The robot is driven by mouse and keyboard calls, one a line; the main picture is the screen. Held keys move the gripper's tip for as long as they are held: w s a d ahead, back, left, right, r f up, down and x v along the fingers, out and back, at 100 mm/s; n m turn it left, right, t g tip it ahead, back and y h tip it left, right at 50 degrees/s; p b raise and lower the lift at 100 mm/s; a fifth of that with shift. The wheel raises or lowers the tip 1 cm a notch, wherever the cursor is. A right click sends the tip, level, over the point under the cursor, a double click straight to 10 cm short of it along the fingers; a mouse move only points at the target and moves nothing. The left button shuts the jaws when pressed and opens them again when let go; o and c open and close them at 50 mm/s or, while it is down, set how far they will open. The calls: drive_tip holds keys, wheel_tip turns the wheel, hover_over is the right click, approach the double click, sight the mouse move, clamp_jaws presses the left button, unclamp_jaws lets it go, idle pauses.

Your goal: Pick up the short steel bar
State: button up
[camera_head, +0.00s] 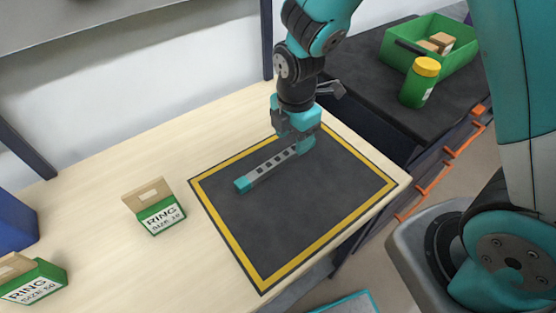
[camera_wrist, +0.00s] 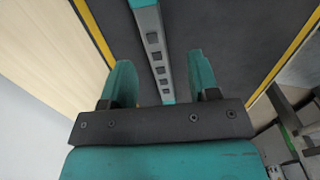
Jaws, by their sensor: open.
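The steel bar (camera_head: 268,164) is grey with a row of dark square holes and teal ends. It lies flat on the dark mat (camera_head: 310,205) with the yellow border. My gripper (camera_head: 306,143) is over the bar's far right end, pointing down. In the wrist view the bar (camera_wrist: 155,50) runs between the two teal fingers of my gripper (camera_wrist: 160,78), with a gap on each side. The fingers are open and hold nothing. The bar's far right end is partly hidden by my gripper in the head view.
Two green ring boxes, one at the mat's left (camera_head: 160,211) and one at the lower left (camera_head: 34,281), stand on the wooden table (camera_head: 120,265). A blue bin (camera_head: 14,222) is at the left edge. A green crate (camera_head: 455,62) and a yellow-lidded jar (camera_head: 419,84) stand on the dark surface behind right.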

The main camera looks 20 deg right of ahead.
sight(291, 150)
drive_tip(key=f, duration=0.5)
drive_tip(key=shift+w+p, duration=0.3)
drive_tip(key=shift+p, duration=0.05)
drive_tip(key=shift+r, duration=0.1)
clamp_jaws()
